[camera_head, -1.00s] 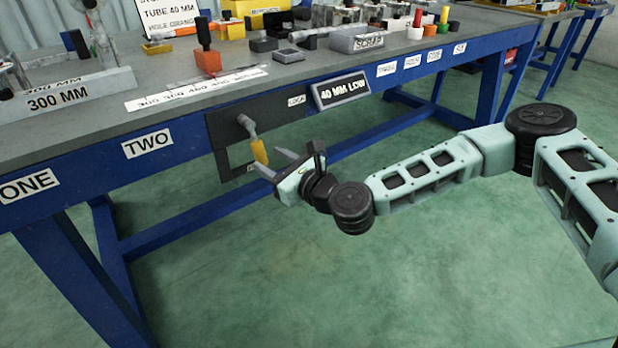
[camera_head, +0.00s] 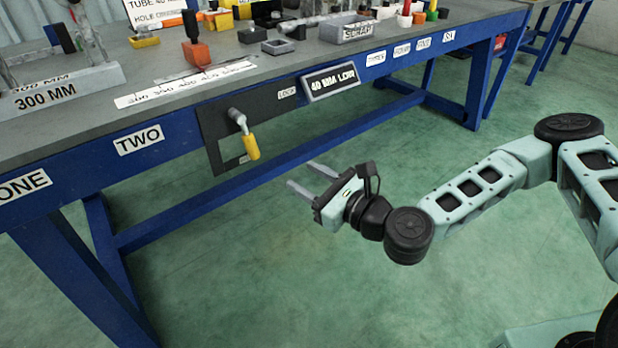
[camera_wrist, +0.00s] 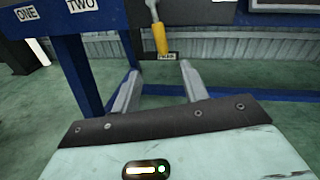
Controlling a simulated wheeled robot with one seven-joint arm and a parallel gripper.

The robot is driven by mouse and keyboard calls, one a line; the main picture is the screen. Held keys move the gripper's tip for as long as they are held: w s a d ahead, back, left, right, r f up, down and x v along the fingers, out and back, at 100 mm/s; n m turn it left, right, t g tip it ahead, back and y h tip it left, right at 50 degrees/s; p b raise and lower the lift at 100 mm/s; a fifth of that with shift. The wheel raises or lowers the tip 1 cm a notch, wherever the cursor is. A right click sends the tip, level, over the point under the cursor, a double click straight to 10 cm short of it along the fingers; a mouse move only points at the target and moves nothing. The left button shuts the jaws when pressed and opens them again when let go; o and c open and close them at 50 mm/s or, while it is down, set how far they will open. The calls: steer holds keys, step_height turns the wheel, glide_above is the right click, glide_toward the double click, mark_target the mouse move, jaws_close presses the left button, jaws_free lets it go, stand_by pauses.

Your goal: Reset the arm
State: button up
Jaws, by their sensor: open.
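My gripper (camera_head: 310,178) is open and empty in the head view. It hangs in free air in front of the blue workbench, below the tabletop, with its fingers pointing left toward the bench. The yellow-handled lever (camera_head: 250,146) hangs from the dark panel on the bench front, up and to the left of the fingertips and apart from them. In the wrist view my two fingers (camera_wrist: 158,82) are spread apart, and the yellow handle (camera_wrist: 160,38) shows beyond the gap between them.
The blue workbench (camera_head: 75,162) fills the left and back, with signs along its front edge and a "40 MM LOW" plate (camera_head: 331,82). Blocks, tools and a grey scrap tray (camera_head: 347,33) stand on top. A lower blue beam (camera_head: 190,205) runs beneath. The green floor (camera_head: 240,290) in front is clear.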

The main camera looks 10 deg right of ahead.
steer(key=s+a+f+n+g, duration=0.2)
steer(key=s+f+n+g, duration=0.1)
steer(key=s+n+g, duration=0.3)
steer(key=s+a+f+n+g, duration=0.3)
steer(key=s+n+g, duration=0.1)
steer(key=n, duration=0.4)
steer(key=s+d+n+g+h, duration=0.3)
steer(key=s+d+n+h, duration=0.35)
steer(key=n, duration=0.45)
steer(key=s+d+r+n+h, duration=0.3)
steer(key=s+d+r+n, duration=0.1)
steer(key=r, duration=0.3)
steer(key=s+d+r+n+h, duration=0.2)
steer(key=s+d+r+n, duration=0.15)
steer(key=r, duration=0.45)
step_height(320, 180, up, 26)
steer(key=p, duration=2.7)
steer(key=shift+w+d+n, duration=0.25)
steer(key=shift+w+n, duration=0.1)
